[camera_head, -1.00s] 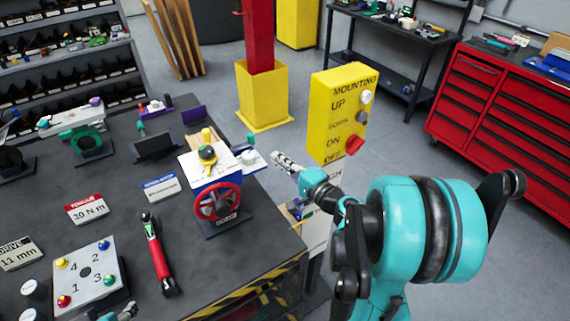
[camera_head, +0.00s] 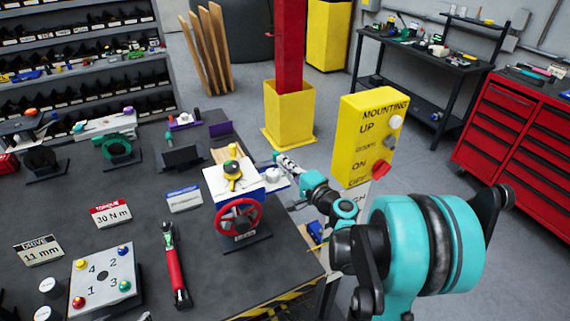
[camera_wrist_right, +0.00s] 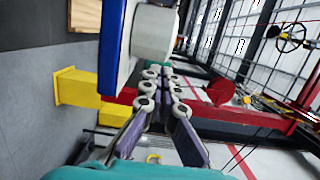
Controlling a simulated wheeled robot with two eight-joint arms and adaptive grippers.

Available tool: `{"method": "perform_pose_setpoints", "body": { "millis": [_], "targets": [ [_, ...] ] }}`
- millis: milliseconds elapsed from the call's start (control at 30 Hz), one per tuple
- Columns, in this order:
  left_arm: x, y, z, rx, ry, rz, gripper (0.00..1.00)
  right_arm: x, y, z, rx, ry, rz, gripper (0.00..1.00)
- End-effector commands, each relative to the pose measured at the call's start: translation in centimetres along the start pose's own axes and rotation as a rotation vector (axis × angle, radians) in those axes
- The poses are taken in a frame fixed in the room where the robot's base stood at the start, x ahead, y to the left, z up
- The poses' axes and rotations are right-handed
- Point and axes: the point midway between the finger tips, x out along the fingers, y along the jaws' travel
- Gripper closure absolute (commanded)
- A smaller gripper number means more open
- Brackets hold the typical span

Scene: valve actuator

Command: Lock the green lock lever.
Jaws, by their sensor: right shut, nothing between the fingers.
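The valve actuator is a blue box with a white top (camera_head: 215,176) and a red handwheel (camera_head: 258,217) in front. A white cylinder (camera_head: 279,180) sticks out of its right side and also shows in the wrist view (camera_wrist_right: 153,35). A green piece (camera_wrist_right: 153,72), which looks like the lock lever, shows just beyond my right fingertips in the wrist view. It is partly hidden, and I cannot tell whether they touch. My right gripper (camera_head: 285,161) is shut and empty beside the cylinder. Only a sliver of my left gripper (camera_head: 145,317) shows at the bottom edge.
A yellow mounting switch box (camera_head: 350,145) stands just right of my right gripper. A torque wrench (camera_head: 175,270) and a numbered plate (camera_head: 85,284) lie on the dark table to the left. A red post in a yellow base (camera_head: 288,130) stands behind.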

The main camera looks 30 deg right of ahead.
Motion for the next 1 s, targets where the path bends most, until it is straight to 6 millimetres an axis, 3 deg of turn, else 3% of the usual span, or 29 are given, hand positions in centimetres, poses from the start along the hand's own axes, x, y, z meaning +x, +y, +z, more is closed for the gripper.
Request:
{"method": "perform_pose_setpoints", "body": {
  "millis": [1000],
  "targets": [
    [0.8, 0.0, 0.6, 0.000, 0.000, 0.000, 0.46, 1.9, 0.1, -1.4, 0.000, 0.000, 0.000, 1.00]
  ]
}}
